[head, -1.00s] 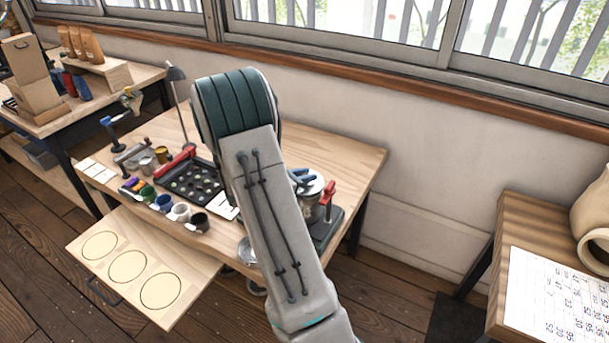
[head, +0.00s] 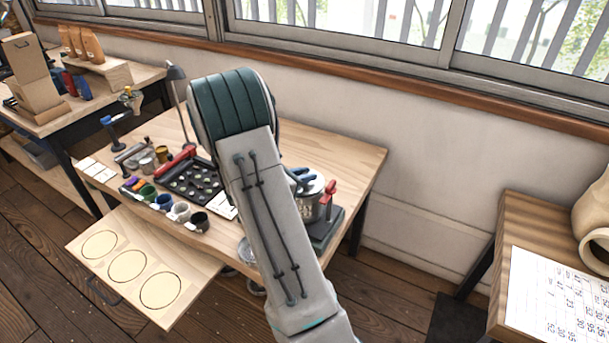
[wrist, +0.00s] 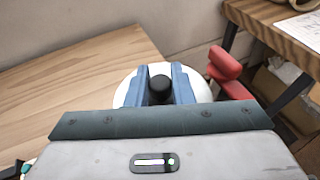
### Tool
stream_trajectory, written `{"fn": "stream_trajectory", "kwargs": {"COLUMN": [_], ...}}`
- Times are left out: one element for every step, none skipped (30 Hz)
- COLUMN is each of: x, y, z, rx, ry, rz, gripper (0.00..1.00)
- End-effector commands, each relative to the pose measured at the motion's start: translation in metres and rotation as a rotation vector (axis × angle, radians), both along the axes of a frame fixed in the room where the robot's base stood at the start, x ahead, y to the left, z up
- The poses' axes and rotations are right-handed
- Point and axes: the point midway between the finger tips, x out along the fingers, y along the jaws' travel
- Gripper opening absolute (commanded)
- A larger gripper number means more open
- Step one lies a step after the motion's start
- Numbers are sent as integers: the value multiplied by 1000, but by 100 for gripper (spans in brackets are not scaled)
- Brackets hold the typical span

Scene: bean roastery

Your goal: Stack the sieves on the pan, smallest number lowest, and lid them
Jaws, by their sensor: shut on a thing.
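My gripper (wrist: 159,82) is shut on the black knob (wrist: 159,89) of a round white lid (wrist: 202,88), with one blue finger on each side of the knob. In the head view the blue fingers show beside my forearm, at the right of the bench. The lid (head: 316,186) is level over a metal sieve stack (head: 311,208), which stands on a dark base (head: 327,228). I cannot tell whether the lid touches the stack. My arm partly hides the stack, and its numbers and the pan are not readable.
A red clamp handle (head: 329,188) stands close to the stack's right; it also shows in the wrist view (wrist: 226,66). A pulled-out drawer board (head: 195,262) has three empty ringed places. Several small cups (head: 180,211) and a black tray (head: 190,182) lie left of my arm.

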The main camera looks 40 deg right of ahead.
Motion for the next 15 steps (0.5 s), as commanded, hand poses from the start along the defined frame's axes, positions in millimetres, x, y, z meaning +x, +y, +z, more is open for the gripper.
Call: {"fn": "stream_trajectory", "kwargs": {"x": [0, 0, 0, 0, 0, 0, 0, 0, 0, 0, 0, 0, 0, 0, 0], "y": [0, 0, 0, 0, 0, 0, 0, 0, 0, 0, 0, 0, 0, 0, 0], "z": [0, 0, 0, 0, 0, -1, -1, -2, -3, -3, -4, -5, -5, -6, -7], "rx": [0, 0, 0, 0, 0, 0, 0, 0, 0, 0, 0, 0, 0, 0, 0], "ry": [0, 0, 0, 0, 0, 0, 0, 0, 0, 0, 0, 0, 0, 0, 0], "rz": [0, 0, 0, 0, 0, 0, 0, 0, 0, 0, 0, 0, 0, 0, 0], "gripper": [0, 0, 0, 0, 0, 0, 0, 0, 0, 0, 0, 0, 0, 0, 0]}}
